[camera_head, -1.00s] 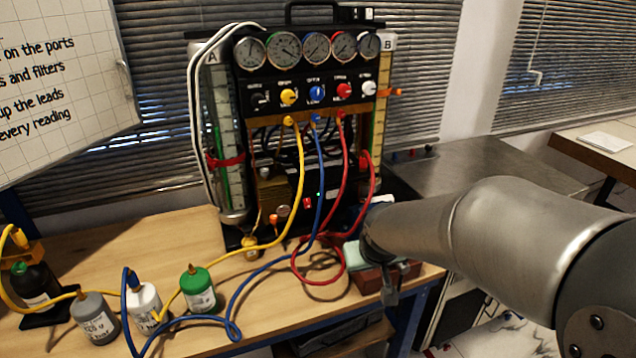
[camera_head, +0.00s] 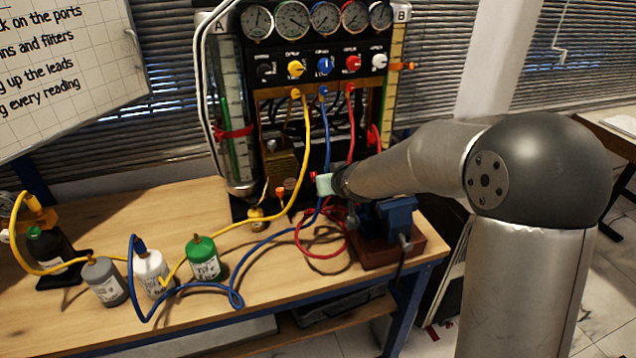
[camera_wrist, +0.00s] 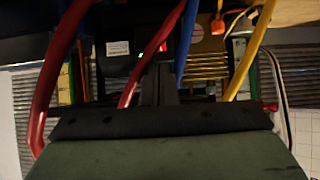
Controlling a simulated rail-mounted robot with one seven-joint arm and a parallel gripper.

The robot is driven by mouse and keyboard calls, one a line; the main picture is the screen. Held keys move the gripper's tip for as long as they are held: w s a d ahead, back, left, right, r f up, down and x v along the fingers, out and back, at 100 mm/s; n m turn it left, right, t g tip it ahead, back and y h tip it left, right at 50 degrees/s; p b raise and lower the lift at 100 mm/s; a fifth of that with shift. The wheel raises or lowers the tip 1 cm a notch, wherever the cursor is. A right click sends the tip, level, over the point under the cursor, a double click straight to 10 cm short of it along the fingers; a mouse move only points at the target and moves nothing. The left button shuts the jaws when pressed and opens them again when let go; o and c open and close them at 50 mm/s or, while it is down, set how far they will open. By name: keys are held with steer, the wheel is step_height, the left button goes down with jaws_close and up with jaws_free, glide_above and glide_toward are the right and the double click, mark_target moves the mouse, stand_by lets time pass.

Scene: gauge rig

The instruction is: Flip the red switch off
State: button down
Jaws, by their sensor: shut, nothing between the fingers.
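The small red switch (camera_head: 313,175) sits low on the front of a dark box in the gauge rig (camera_head: 282,95), just left of and above my wrist end. In the wrist view the red switch (camera_wrist: 163,47) shows beside a small green light, just beyond the fingertips. My gripper (camera_wrist: 158,68) is shut and empty, its narrow dark fingers pointing at the box front. Whether the fingertips touch the switch I cannot tell. In the head view my wrist hides most of the fingers. The switch's tilt is too small to read.
Red (camera_head: 350,130), blue (camera_head: 327,140) and yellow hoses (camera_head: 306,140) hang around the gripper. A blue vise (camera_head: 395,215) on a red-brown block stands below my arm. Several bottles (camera_head: 203,258) stand on the wooden bench (camera_head: 190,205); its left back is clear.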

steer(key=p+x, duration=0.2)
steer(key=x, duration=1.1)
steer(key=shift+p, duration=0.3)
steer(key=shift+a, duration=0.1)
